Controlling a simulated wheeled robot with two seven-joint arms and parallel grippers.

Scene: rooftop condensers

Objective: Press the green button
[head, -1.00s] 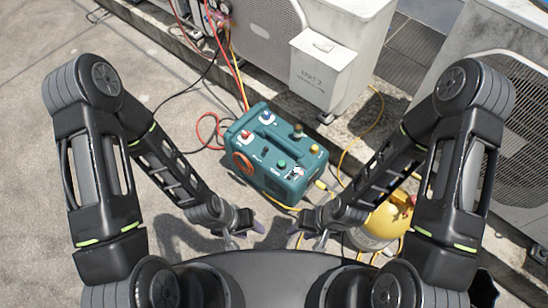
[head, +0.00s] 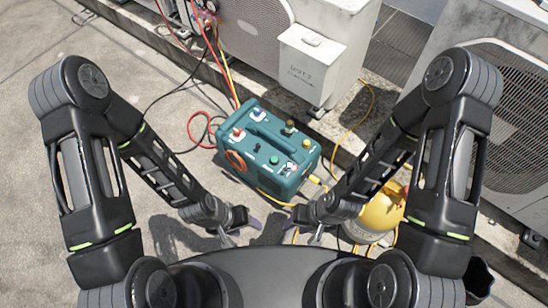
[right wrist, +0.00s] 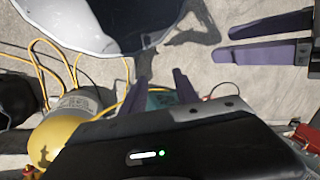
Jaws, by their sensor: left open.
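The green button (head: 274,160) is a small round knob on the top panel of the teal machine (head: 288,186), near its front edge. It stands among other coloured knobs and is unobstructed in the head view. My left gripper (head: 243,232) is open and empty, in front of the machine and apart from it. My right gripper (head: 304,235) is open and empty, low in front of the machine's right corner. In the right wrist view, the right gripper's purple fingers (right wrist: 163,88) stand apart with a bit of teal between them, and the left gripper's fingers (right wrist: 268,38) show at upper right.
A yellow-topped cylinder (head: 380,215) stands right of the machine, close to my right forearm. Red and yellow hoses run behind the machine to a condenser (head: 250,40) with a pale box (head: 312,55). Another condenser (head: 500,150) stands at right. The concrete at left is clear.

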